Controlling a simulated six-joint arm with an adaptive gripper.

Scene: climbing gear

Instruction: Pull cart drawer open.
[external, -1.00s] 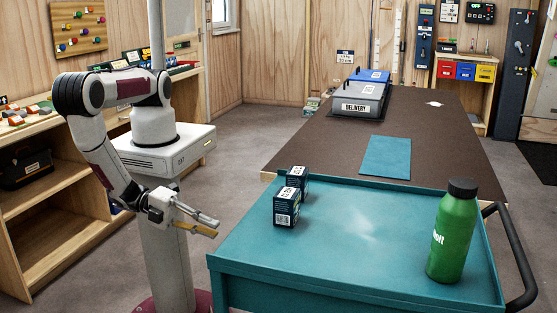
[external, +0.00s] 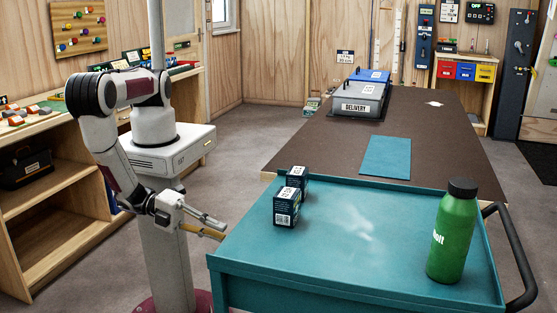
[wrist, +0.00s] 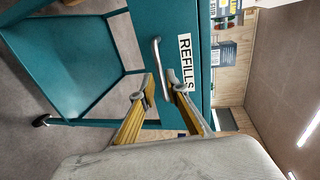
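The teal cart (external: 340,215) stands at the front right of the external view; its drawer side is hidden there. In the wrist view the teal drawer front (wrist: 173,25) carries a white REFILLS label (wrist: 186,65) and a grey metal bar handle (wrist: 158,58). My gripper (wrist: 161,86) is open, with its two yellow-sided fingers apart. The near end of the handle lies in the gap between the fingertips; I cannot tell whether they touch it. In the external view my gripper (external: 222,230) is beside the cart's left edge. The drawer looks closed.
Two dark boxes (external: 287,207) and a green bottle (external: 454,232) stand on the cart top. A black push handle (external: 516,260) is at its right end. A brown table (external: 440,140) with a grey DELIVERY bin (external: 358,99) lies behind. Wooden shelving (external: 60,215) is at left.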

